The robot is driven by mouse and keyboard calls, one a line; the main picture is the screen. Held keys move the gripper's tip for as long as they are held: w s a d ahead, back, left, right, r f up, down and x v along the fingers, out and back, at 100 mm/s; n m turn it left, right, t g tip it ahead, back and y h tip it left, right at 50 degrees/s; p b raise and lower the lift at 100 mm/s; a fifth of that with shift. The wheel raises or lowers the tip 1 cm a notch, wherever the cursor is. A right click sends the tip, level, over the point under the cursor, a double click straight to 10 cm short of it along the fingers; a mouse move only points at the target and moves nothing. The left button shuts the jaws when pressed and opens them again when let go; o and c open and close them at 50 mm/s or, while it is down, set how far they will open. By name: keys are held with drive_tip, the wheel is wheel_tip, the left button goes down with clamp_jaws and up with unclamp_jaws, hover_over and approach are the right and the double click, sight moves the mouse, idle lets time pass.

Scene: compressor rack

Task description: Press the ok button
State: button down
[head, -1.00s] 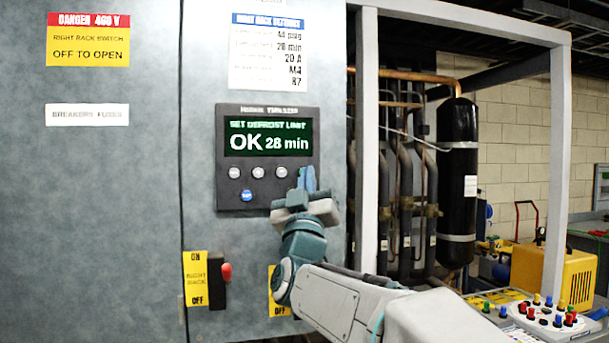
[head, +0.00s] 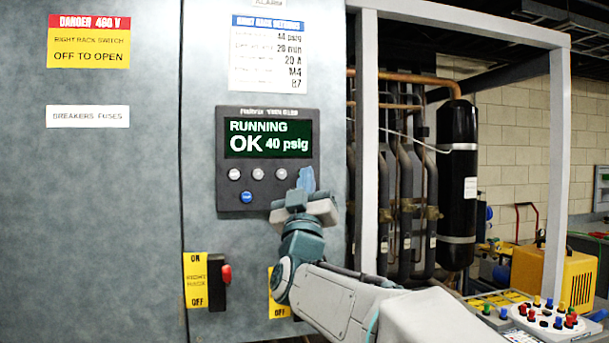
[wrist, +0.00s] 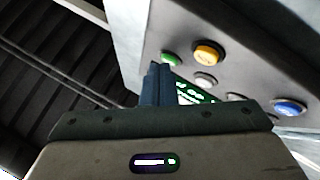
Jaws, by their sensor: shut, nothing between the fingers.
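The controller panel (head: 225,150) on the grey cabinet has a display (head: 268,138) reading "RUNNING OK 40 psig". Below it are several grey buttons (head: 258,174) and a blue button (head: 246,197). My gripper (head: 306,180) is at the panel's lower right corner, shut and empty, hiding that part of the panel. The wrist view shows the shut fingertips (wrist: 158,70) next to a green button (wrist: 171,60); I cannot tell whether they touch it. A yellow button (wrist: 207,53), grey buttons and the blue button (wrist: 290,107) lie farther right. No button label is readable, including any "ok".
A rack switch with a red handle (head: 226,273) is below the panel. A white frame post (head: 366,150) and copper pipes stand right of the cabinet. A box with several coloured knobs (head: 545,318) is at lower right.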

idle(0.4)
drive_tip(key=shift+s+d+f+b, duration=0.1)
drive_tip(key=shift+s+f+b, duration=0.1)
drive_tip(key=shift+s+b, duration=0.25)
drive_tip(key=shift+s+d+r+b, duration=0.1)
drive_tip(key=shift+s+b, duration=0.15)
drive_tip(key=shift+b, duration=0.05)
drive_tip(key=s+b, duration=0.1)
drive_tip(key=s, duration=0.1)
drive_tip(key=s+d+b, duration=0.1)
drive_tip(key=s+b, duration=0.1)
drive_tip(key=shift+s+d, duration=0.2)
drive_tip(key=shift+s, duration=0.2)
idle(0.5)
